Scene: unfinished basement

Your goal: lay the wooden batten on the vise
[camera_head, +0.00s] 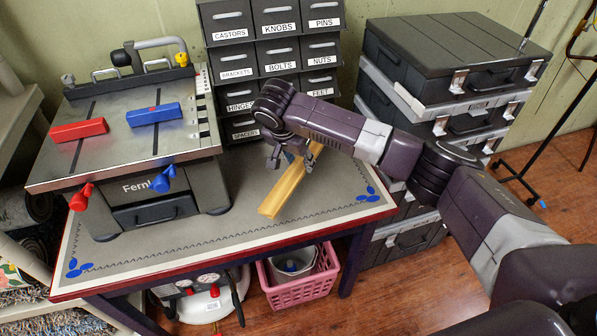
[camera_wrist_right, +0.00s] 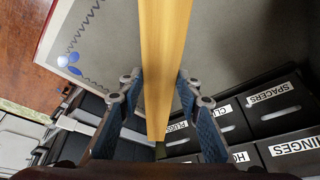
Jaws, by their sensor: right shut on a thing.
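The wooden batten (camera_head: 284,191) is a long, light yellow-brown bar over the right part of the grey-topped table, slanting from lower left to upper right. My right gripper (camera_head: 291,164) is at its far part and shut on it. In the right wrist view the batten (camera_wrist_right: 166,40) runs between the two blue-padded fingers of the right gripper (camera_wrist_right: 163,85). I cannot tell whether its near end touches the tabletop. I cannot surely make out a vise; a machine (camera_head: 97,157) with a metal top, red and blue bars and red and blue knobs stands left. My left gripper is not in view.
Labelled drawers (camera_head: 275,45) stand behind the table (camera_head: 215,245). Stacked dark cases (camera_head: 450,60) stand to the right. A pink basket (camera_head: 300,290) is on the floor beneath. The front middle of the tabletop is clear.

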